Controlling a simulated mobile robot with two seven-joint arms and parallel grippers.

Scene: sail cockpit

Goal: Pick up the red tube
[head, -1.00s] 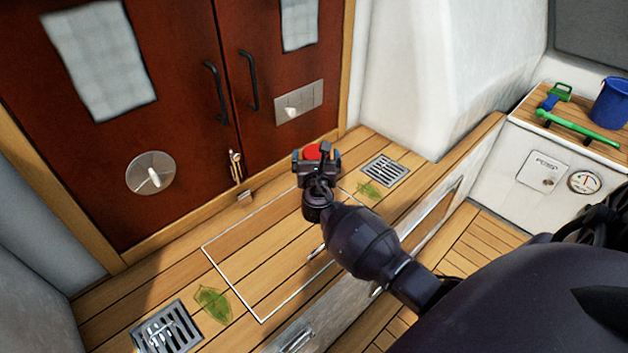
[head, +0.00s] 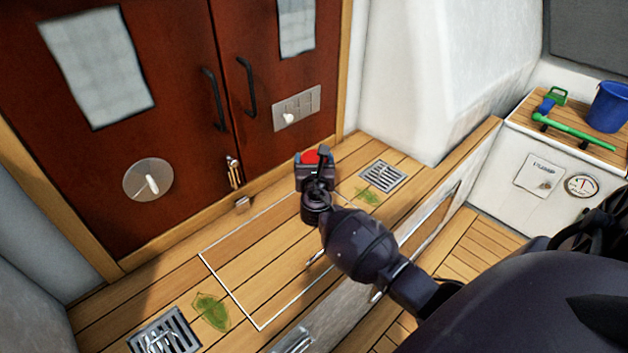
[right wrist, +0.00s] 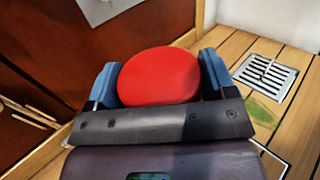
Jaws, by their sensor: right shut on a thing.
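The red tube (head: 310,156) is between the fingers of my right gripper (head: 314,158), over the wooden deck in front of the brown doors. In the right wrist view, the tube (right wrist: 160,76) shows its round red end, with a blue finger of my right gripper (right wrist: 160,82) close on each side. The gripper is shut on the tube. The rest of the tube is hidden behind the gripper body, so I cannot tell whether it touches the deck. My left gripper is not in view.
Brown doors (head: 120,200) with black handles stand behind. Two drain grates (head: 381,176) and green leaves (head: 211,311) are on the deck. At the right, a bench holds a blue bucket (head: 609,107), a green-handled tool (head: 575,131) and a green-blue brush (head: 552,98).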

